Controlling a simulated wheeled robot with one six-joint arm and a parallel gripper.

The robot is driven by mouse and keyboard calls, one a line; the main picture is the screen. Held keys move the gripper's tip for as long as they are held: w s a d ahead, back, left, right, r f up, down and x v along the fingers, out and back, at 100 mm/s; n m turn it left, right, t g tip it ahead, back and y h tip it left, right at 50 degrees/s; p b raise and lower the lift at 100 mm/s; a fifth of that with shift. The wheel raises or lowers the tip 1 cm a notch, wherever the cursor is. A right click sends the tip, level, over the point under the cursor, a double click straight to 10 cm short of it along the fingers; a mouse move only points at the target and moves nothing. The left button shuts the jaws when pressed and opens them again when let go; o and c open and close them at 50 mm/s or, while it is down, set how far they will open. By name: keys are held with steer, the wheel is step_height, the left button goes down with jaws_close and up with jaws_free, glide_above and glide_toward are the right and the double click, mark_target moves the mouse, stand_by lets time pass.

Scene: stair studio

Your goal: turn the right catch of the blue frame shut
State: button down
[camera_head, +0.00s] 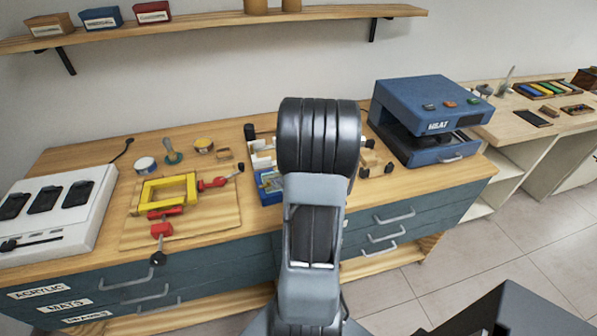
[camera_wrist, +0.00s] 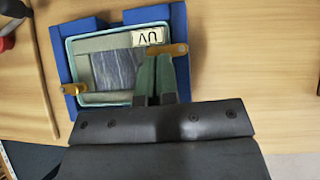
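In the wrist view the blue frame (camera_wrist: 180,80) lies on the wooden bench top, around a pale green inner border and a grey-blue picture with a small label. The right catch (camera_wrist: 180,49), a brass-coloured tab, lies across the frame's right inner edge. The left catch (camera_wrist: 75,88) lies across the left edge. My gripper (camera_wrist: 157,62) has its green fingers close together, tips at the right catch; whether they touch it is unclear. Part of the blue frame (camera_head: 268,188) shows in the head view; my arm hides the rest and the gripper.
A yellow frame with red clamps (camera_head: 165,187) lies on a board to the left. A white tray device (camera_head: 55,215) stands further left, and a blue press machine (camera_head: 425,115) to the right. In the wrist view, the bench right of the frame is clear.

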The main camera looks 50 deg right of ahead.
stand_by(0.4)
steer(key=shift+s+a, duration=0.15)
steer(key=shift+s, duration=0.05)
steer(key=shift+s+a+r+b, duration=0.2)
steer(key=shift+s+a+b, duration=0.15)
steer(key=shift+s+a, duration=0.6)
steer(key=a+p+v, duration=0.1)
steer(key=p+v, duration=0.4)
steer(key=v, duration=0.5)
steer(key=shift+a, duration=0.2)
steer(key=shift+w+r, duration=0.1)
steer(key=shift+w, duration=0.05)
